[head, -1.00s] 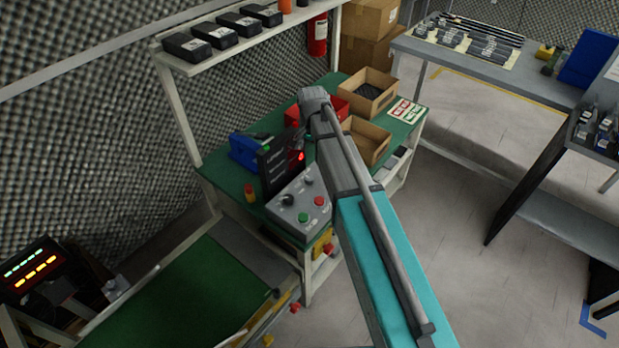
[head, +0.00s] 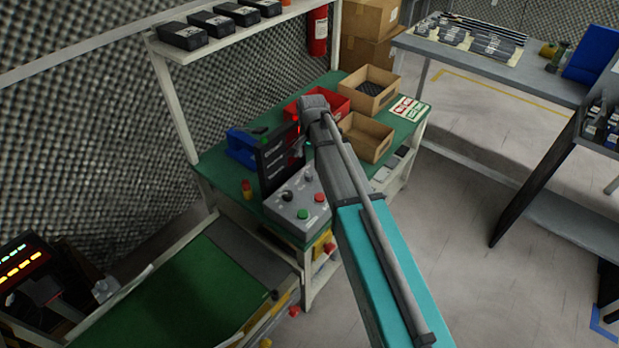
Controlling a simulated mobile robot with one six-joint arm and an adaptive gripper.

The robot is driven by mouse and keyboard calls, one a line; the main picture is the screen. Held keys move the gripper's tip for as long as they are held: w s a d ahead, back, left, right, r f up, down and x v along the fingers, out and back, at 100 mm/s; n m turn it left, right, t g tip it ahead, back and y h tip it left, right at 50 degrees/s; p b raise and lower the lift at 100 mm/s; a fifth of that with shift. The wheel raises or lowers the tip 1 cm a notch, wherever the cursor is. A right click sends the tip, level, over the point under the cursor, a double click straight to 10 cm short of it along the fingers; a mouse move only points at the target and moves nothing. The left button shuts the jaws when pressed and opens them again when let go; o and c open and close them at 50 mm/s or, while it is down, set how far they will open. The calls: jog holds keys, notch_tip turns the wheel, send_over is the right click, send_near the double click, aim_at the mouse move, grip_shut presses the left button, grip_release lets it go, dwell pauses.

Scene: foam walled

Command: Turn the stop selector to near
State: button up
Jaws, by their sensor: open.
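A grey control box (head: 281,212) sits at the front of the green bench. On its top are a black selector knob (head: 287,196), a smaller knob (head: 308,178), a green button (head: 303,214) and a red button (head: 320,197). The knob labels are too small to read, so I cannot tell which is the stop selector or where it points. My gripper (head: 302,143) is mostly hidden below my wrist. Its visible dark part is above and behind the box, near the black display panel, apart from the knobs. It is open.
A black display panel (head: 272,165) stands upright behind the box. A blue bin (head: 241,147), a red bin (head: 335,97) and cardboard trays (head: 365,137) share the green bench (head: 222,176). A green conveyor (head: 178,292) lies at front left. Open floor (head: 440,235) is at right.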

aim_at(309, 173)
jog(key=shift+a+f+b, duration=0.1)
jog(key=shift+f+b, duration=3.4)
jog(key=shift+f, duration=0.35)
jog(key=shift+c, duration=0.2)
grip_shut()
